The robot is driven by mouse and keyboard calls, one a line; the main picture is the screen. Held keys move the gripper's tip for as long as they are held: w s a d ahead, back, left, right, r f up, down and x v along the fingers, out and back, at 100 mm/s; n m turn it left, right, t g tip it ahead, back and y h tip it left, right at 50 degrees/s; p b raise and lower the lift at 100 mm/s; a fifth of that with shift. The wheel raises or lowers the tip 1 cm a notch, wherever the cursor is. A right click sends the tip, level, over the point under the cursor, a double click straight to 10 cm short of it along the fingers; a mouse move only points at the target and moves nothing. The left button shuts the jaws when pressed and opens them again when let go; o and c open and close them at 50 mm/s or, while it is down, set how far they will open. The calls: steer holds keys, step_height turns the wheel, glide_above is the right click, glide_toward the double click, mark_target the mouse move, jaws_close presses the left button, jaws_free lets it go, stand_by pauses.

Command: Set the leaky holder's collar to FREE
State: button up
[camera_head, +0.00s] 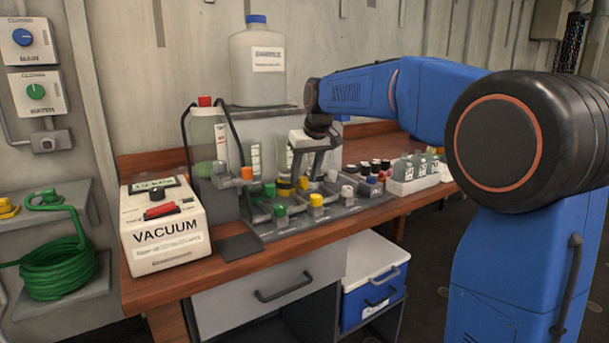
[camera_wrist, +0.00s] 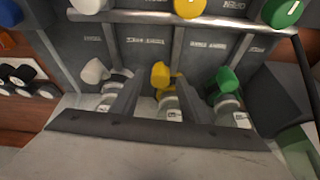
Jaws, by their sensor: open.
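A grey rack of holders (camera_head: 325,213) stands on the bench. My gripper (camera_head: 311,177) points down, open and empty, above the rack's back part. In the wrist view, my dark fingers (camera_wrist: 163,90) are apart, with a yellow tap-like piece (camera_wrist: 160,75) seen between them; whether they touch it I cannot tell. A white one (camera_wrist: 95,72) and a green one (camera_wrist: 228,80) flank it. The labels are too blurred to read. I cannot tell which holder leaks.
A VACUUM box (camera_head: 165,225) stands left of the rack. A red-capped bottle (camera_head: 207,140) with black tubes and a large blue-capped jug (camera_head: 258,60) are behind. A white tray of small bottles (camera_head: 412,180) stands to the right. Bare bench (camera_head: 215,270) shows along the front edge.

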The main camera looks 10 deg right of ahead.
jaws_close()
steer(key=shift+a, duration=0.1)
steer(key=a+m+h, duration=0.1)
steer(key=m, duration=0.1)
steer(key=s+a+m, duration=0.1)
steer(key=m, duration=0.1)
steer(key=shift+s+a+m+h, duration=0.15)
steer(key=shift+a+m+h, duration=0.15)
steer(key=shift+h, duration=0.1)
steer(key=shift+s+a+m+h, duration=0.1)
steer(key=shift+a+m+h, duration=0.4)
steer(key=shift+m, duration=0.55)
steer(key=shift+a+m+h, duration=0.3)
steer(key=shift+a+m, duration=0.4)
steer(key=shift+m, duration=0.35)
jaws_free()
steer(key=shift+g, duration=0.3)
